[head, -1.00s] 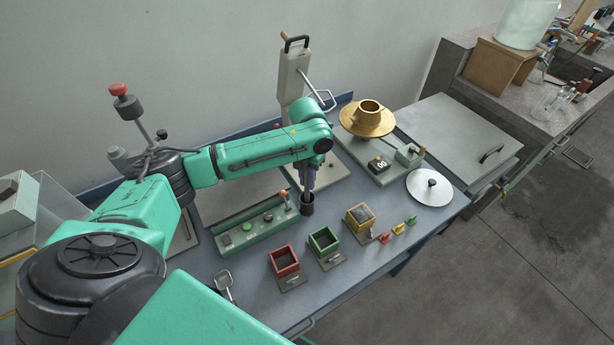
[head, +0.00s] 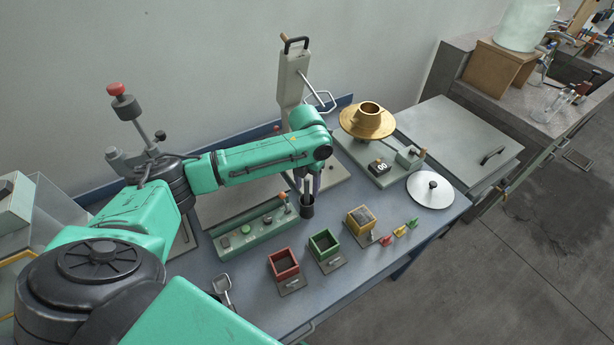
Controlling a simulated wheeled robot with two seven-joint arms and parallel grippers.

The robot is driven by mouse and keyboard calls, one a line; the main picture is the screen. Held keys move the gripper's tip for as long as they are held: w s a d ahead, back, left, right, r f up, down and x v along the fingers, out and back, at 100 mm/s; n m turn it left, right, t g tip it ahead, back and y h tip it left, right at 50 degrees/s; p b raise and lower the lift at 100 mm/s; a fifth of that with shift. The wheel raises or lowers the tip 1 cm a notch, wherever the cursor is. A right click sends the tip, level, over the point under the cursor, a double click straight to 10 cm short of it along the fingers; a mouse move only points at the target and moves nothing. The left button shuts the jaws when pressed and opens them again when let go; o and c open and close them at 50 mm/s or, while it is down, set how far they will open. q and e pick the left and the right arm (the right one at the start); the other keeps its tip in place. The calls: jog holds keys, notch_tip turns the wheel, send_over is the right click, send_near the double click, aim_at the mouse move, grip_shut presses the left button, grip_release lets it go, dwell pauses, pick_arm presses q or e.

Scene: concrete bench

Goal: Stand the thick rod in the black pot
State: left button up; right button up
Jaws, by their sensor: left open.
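The black pot (head: 307,211) stands on the blue bench, just right of the green control box. A grey rod (head: 307,199) shows upright at the pot's mouth; its lower end is hidden inside the pot and its upper part is between my fingers. My left gripper (head: 308,188) points down right above the pot, with its two fingers apart on either side of the rod. The wrist hides the space just above. My right gripper is not in view.
A green control box (head: 247,233) lies to the left of the pot. Red (head: 284,263), green (head: 323,243) and yellow (head: 360,219) bins stand in front. A brass bowl-shaped part (head: 368,121) and a silver lid (head: 431,190) are to the right.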

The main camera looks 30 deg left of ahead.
pick_arm(q)
notch_tip(320, 180, up, 14)
jog(key=b, duration=0.2)
dwell(0.9)
